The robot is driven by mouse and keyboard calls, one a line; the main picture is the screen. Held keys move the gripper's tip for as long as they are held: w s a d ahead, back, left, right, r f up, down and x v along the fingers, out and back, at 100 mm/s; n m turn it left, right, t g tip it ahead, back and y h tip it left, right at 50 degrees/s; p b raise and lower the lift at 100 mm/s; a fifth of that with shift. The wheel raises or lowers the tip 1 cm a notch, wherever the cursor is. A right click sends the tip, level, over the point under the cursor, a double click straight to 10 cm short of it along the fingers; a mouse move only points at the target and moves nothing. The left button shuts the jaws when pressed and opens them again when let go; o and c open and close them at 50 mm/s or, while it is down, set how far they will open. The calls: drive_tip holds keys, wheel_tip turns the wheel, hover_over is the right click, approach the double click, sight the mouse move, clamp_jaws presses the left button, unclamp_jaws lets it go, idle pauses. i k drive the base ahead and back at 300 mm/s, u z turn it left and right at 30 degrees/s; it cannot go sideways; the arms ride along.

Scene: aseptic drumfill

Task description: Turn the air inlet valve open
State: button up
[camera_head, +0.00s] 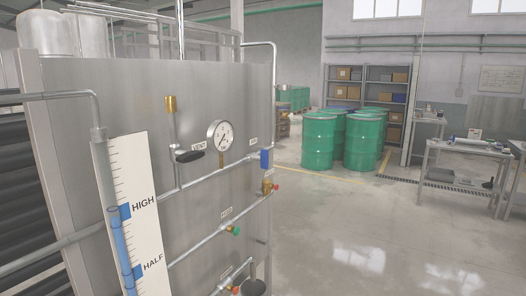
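A steel panel (120,85) with pipes fills the left half of the view. A black-handled valve (190,156) sits left of the round gauge (220,135), by a tag that seems to read VENT. A blue valve handle (265,159) hangs upright at the panel's right edge, near a small tag (253,140) too small to read. Lower down are a green knob (235,230) and a partly cut-off black handle (254,288). I cannot tell which is the air inlet valve. My gripper is not in view.
A level scale (138,175) marked HIGH and HALF stands at the panel's left. Green drums (318,140) stand behind, before shelves (372,78). Steel tables (465,160) stand at the right. The floor (370,235) right of the panel is clear.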

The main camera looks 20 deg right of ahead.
sight(264, 158)
drive_tip(key=z, duration=0.3)
drive_tip(key=i, duration=0.85)
drive_tip(key=z, duration=0.4)
